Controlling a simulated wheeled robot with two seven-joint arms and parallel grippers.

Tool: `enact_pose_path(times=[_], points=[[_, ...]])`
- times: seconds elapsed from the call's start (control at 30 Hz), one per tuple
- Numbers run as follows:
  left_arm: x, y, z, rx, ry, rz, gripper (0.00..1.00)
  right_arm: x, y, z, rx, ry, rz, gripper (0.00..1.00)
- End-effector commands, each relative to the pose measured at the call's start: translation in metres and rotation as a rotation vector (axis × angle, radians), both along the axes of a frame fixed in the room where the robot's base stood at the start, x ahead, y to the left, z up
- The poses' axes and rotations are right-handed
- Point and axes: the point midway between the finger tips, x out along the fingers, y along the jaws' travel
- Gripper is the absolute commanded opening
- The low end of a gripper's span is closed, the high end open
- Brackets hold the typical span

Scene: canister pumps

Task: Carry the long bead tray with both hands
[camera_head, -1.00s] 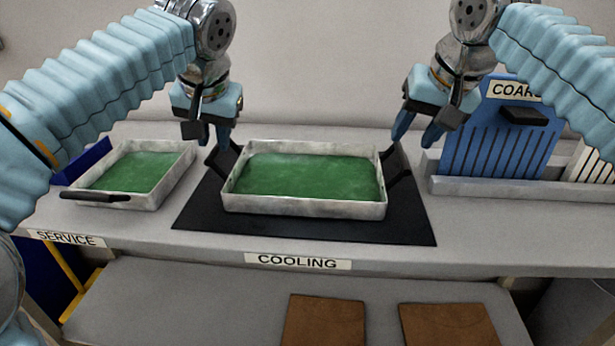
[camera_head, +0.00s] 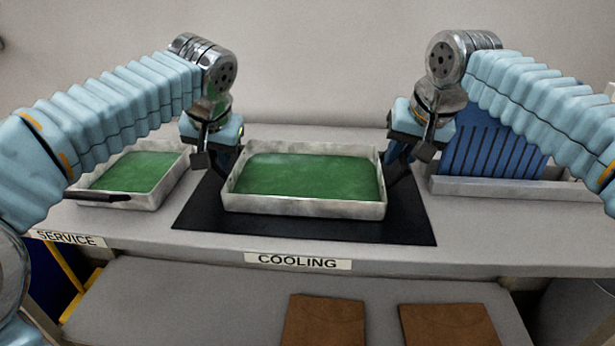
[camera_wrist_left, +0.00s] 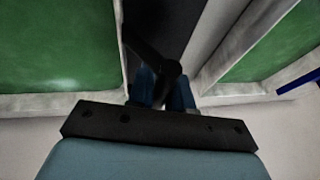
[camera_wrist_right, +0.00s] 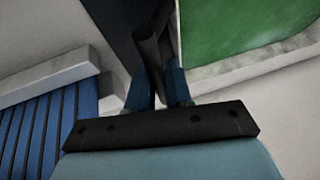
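The long bead tray (camera_head: 302,208), a pale metal tray filled with green beads, sits level on the black mat (camera_head: 330,229). My left gripper (camera_head: 219,166) is down at its left end, hiding that handle in the head view. The left wrist view shows the dark handle (camera_wrist_left: 168,70) between two blue fingers (camera_wrist_left: 162,92) that stand apart. My right gripper (camera_head: 396,165) is down at the right end. In the right wrist view the dark right handle (camera_wrist_right: 148,50) passes between its spread fingers (camera_wrist_right: 157,90). Contact with either handle cannot be told.
A shorter tray of green beads (camera_head: 146,199) with a black front handle stands close left of my left gripper, above the SERVICE label. A blue slotted panel (camera_head: 490,150) in a grey rack (camera_head: 500,187) stands right of the mat. Brown pads (camera_head: 325,320) lie on the lower shelf.

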Motion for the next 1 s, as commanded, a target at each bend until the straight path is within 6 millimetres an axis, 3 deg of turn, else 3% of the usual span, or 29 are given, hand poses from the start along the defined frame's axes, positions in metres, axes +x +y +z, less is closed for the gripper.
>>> enact_pose_path(times=[0.03, 0.1, 0.57, 1.0], points=[[0.000, 0.000, 0.000, 0.000, 0.000, 0.000, 0.00, 0.000, 0.000, 0.000, 0.000, 0.000, 0.000, 0.09], [0.000, 0.000, 0.000, 0.000, 0.000, 0.000, 0.00, 0.000, 0.000, 0.000, 0.000, 0.000, 0.000, 0.00], [0.000, 0.000, 0.002, 0.000, -0.001, 0.000, 0.00, 0.000, 0.000, 0.002, 0.000, -0.001, 0.000, 0.00], [0.000, 0.000, 0.043, 0.000, -0.001, 0.000, 0.00, 0.000, 0.000, 0.043, 0.000, -0.001, 0.000, 0.00]])
